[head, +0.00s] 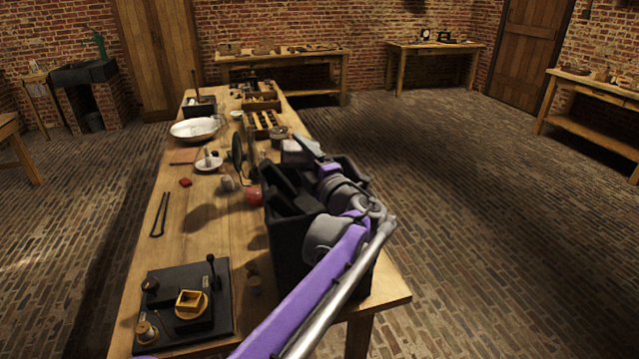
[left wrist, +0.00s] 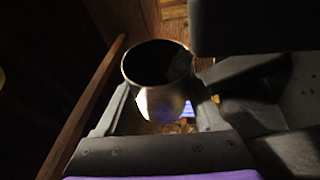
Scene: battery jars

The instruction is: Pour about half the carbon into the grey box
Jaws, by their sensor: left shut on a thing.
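My left arm comes in from the bottom in the head view, and its gripper (head: 312,147) is over the right side of the bench. My right gripper is not in view.
A large black box-like shape (head: 285,250) is by the bench's right edge, partly behind my arm.

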